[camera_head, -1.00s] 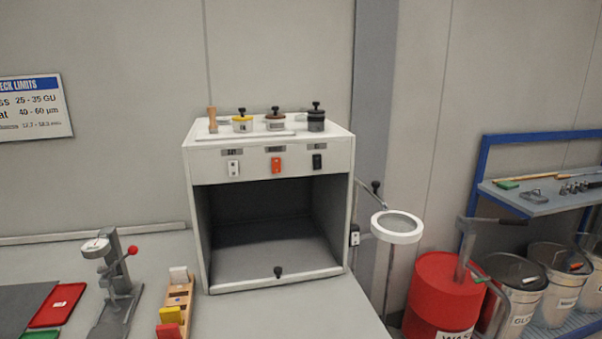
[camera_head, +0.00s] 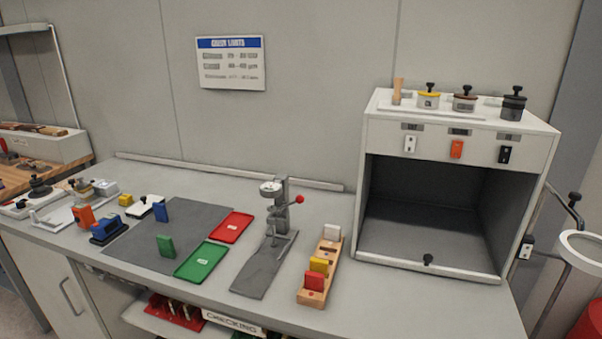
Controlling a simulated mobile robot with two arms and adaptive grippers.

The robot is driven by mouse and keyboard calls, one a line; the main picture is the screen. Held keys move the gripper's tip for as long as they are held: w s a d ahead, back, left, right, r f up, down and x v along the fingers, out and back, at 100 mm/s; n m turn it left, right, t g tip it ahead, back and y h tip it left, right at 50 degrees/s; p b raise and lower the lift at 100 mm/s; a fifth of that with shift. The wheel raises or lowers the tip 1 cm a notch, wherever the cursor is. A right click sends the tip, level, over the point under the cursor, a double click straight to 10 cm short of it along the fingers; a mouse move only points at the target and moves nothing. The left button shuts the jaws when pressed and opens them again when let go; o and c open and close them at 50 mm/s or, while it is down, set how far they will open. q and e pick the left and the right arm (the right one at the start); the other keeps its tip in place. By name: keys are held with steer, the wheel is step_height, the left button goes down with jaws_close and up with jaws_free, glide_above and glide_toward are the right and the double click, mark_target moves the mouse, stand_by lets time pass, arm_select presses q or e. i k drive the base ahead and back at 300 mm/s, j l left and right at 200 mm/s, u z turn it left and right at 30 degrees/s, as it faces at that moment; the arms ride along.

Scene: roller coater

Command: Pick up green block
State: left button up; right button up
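A small green block (camera_head: 166,246) stands upright near the front edge of the dark grey mat (camera_head: 135,243) on the workbench. It is just left of a green tray (camera_head: 202,262) and apart from it. A blue block (camera_head: 161,211) stands behind it on the mat. Neither of my grippers shows in the head view.
A red tray (camera_head: 232,227), a press-like gauge stand (camera_head: 278,210) and a wooden rack (camera_head: 323,272) with coloured blocks lie to the right. A white open-fronted booth (camera_head: 375,150) stands further right. A blue tool (camera_head: 108,230) and an orange block (camera_head: 83,216) sit left.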

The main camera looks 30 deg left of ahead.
mark_target(166, 245)
steer(key=u, duration=1.9)
steer(key=i+j+z, duration=0.2)
steer(key=j, duration=0.25)
steer(key=i+j+z, duration=0.15)
steer(key=j, duration=0.35)
steer(key=i+j+z, duration=0.2)
steer(key=j, duration=0.3)
steer(key=i+j+z, duration=0.15)
steer(key=j, duration=0.35)
steer(key=i+j+z, duration=0.2)
steer(key=j, duration=0.35)
steer(key=j+z, duration=0.2)
steer(key=j, duration=0.35)
